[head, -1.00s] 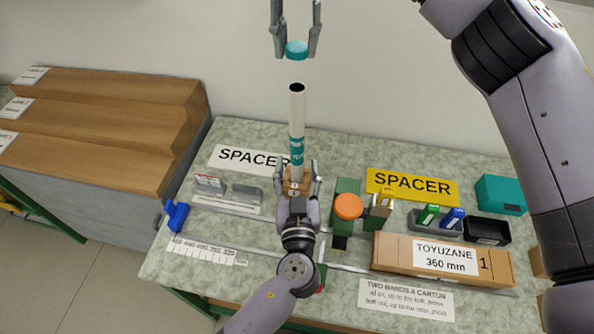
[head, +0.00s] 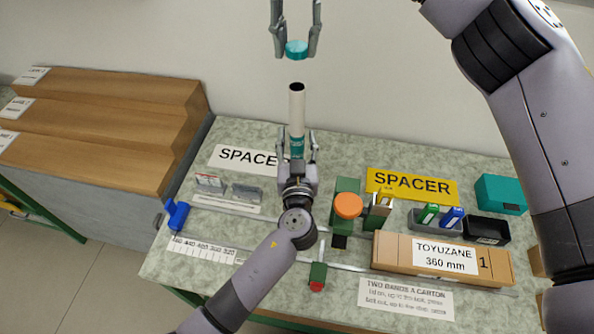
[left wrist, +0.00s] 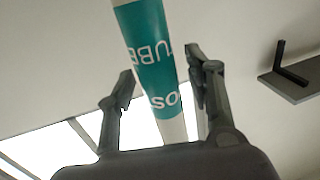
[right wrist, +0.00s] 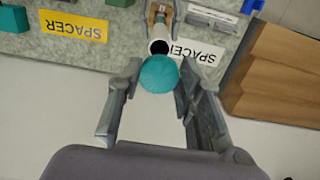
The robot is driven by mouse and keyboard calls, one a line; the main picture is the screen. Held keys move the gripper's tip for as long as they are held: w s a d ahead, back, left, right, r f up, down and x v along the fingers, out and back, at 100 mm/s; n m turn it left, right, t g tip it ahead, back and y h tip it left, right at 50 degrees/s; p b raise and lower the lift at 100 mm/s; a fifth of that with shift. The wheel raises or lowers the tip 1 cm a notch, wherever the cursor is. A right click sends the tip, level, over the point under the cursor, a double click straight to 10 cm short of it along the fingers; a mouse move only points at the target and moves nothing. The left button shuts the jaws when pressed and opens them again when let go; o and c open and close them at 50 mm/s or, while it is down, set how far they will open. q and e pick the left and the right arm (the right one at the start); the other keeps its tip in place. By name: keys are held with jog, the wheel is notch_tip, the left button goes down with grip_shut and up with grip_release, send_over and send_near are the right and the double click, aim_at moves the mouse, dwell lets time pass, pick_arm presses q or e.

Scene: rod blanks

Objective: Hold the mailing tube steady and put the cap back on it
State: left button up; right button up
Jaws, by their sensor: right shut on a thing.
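The white mailing tube (head: 297,105) with a teal label band stands upright on the bench, its dark open end up. The tube also shows in the left wrist view (left wrist: 150,50). My left gripper (head: 298,140) has its fingers on either side of the tube, with gaps showing, and hides the tube's foot. My right gripper (head: 296,38) is shut on the teal cap (head: 296,50), held above the tube's mouth with a clear gap. In the right wrist view the cap (right wrist: 159,75) partly overlaps the tube's rim (right wrist: 158,47).
Right of the tube are a green fixture with an orange knob (head: 348,205), a yellow SPACER sign (head: 412,186), a long carton (head: 442,256) and a teal box (head: 501,194). A blue item (head: 177,214) lies at the left edge. Wooden steps (head: 110,120) stand further left.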

pick_arm(q)
grip_shut()
dwell(0.4)
